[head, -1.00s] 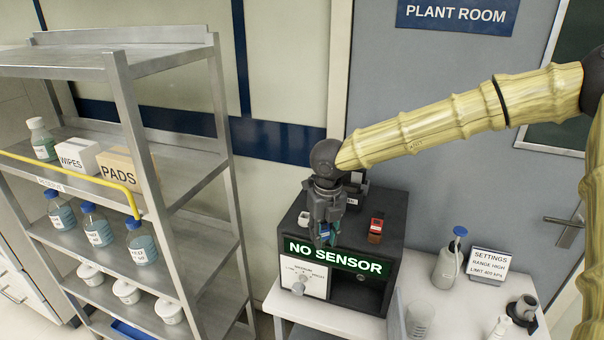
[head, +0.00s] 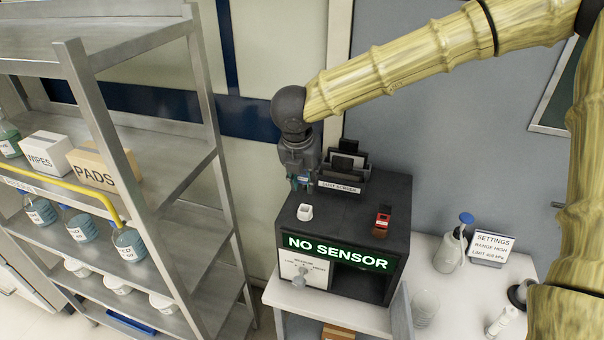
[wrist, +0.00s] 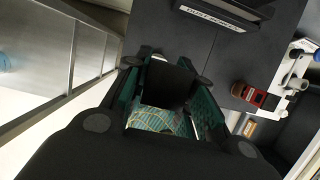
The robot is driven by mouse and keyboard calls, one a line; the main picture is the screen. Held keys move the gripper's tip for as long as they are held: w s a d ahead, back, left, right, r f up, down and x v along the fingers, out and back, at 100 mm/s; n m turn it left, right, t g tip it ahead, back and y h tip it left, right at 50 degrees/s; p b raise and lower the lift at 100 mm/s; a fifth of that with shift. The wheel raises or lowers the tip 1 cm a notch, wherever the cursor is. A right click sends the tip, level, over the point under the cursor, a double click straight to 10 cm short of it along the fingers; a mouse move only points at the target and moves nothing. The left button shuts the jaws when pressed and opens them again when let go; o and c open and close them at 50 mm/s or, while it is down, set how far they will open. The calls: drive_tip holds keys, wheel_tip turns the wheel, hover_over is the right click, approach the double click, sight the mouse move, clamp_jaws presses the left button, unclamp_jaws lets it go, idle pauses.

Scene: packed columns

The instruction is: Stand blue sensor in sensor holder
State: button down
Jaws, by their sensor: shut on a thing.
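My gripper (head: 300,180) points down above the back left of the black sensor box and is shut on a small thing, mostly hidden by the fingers. A blue patch shows between the fingertips in the head view, matching the blue sensor. In the wrist view the dark gripper body and green pads hide most of what is held. A small white open-topped cup (head: 305,212) sits on the box top, below and apart from my gripper. A black slotted rack (head: 346,165) with a white label stands behind it. I cannot tell for sure which is the sensor holder.
The black box (head: 340,225) shows "NO SENSOR" on its front display. A red block (head: 381,224) stands on its top right; it also shows in the wrist view (wrist: 249,94). A metal shelf (head: 140,130) stands close on the left. A spray bottle (head: 450,250) is at right.

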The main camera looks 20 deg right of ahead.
drive_tip(key=shift+d+r, duration=0.1)
drive_tip(key=shift+r, duration=0.05)
drive_tip(key=shift+r+p, duration=0.1)
drive_tip(key=shift+p, duration=0.2)
drive_tip(key=shift+s+f+b, duration=0.1)
drive_tip(key=shift+f+b, duration=0.4)
drive_tip(key=shift+f, duration=0.1)
drive_tip(key=b, duration=0.3)
hover_over(304, 216)
drive_tip(key=shift+s+a+x, duration=0.1)
drive_tip(key=shift+a+x, duration=0.05)
drive_tip(key=shift+x, duration=1.05)
drive_tip(key=shift+s+a+x, duration=0.15)
drive_tip(key=shift+x, duration=1.05)
drive_tip(key=shift+f+b, duration=0.45)
drive_tip(key=shift+f, duration=1.25)
drive_tip(key=c, duration=1.1)
unclamp_jaws()
drive_tip(key=shift+r, duration=0.1)
